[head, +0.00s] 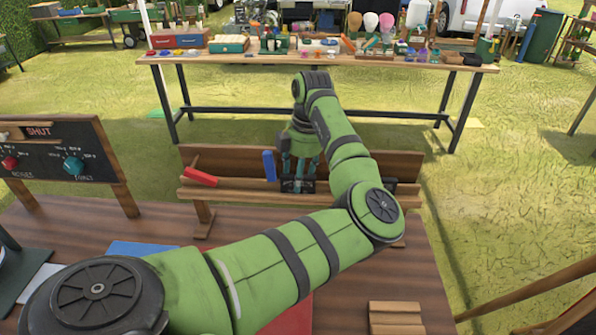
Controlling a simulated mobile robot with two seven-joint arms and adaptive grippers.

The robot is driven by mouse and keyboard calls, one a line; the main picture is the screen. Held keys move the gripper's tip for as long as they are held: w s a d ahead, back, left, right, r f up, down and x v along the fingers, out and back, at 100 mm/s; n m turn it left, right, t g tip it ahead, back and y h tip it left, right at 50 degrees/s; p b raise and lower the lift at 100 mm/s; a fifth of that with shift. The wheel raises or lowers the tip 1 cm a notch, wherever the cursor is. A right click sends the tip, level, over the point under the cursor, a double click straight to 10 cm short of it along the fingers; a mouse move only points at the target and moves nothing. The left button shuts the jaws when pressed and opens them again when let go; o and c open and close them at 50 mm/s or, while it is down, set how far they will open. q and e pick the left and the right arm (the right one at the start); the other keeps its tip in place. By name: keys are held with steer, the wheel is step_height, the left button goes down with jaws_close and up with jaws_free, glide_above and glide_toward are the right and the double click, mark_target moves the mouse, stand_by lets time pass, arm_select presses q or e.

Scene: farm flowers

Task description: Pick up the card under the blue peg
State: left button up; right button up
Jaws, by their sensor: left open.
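A blue peg (268,165) stands upright at the wooden rack (232,192) on the far side of the brown table. I cannot make out a card under it. My left gripper (298,186) is at the rack, just right of the blue peg, pointing down. Its jaws are open, and I see nothing clearly held between them. My left arm crosses the view and hides the rack's right part. My right gripper is not in view.
A chalkboard with knobs (72,162) stands at left. Red and blue flat pieces lie partly under my arm. A wooden block (395,317) lies front right. A crowded bench (320,57) stands beyond on grass.

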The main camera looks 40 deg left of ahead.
arm_select(q)
steer(key=shift+f, duration=0.1)
stand_by(0.3)
jaws_close()
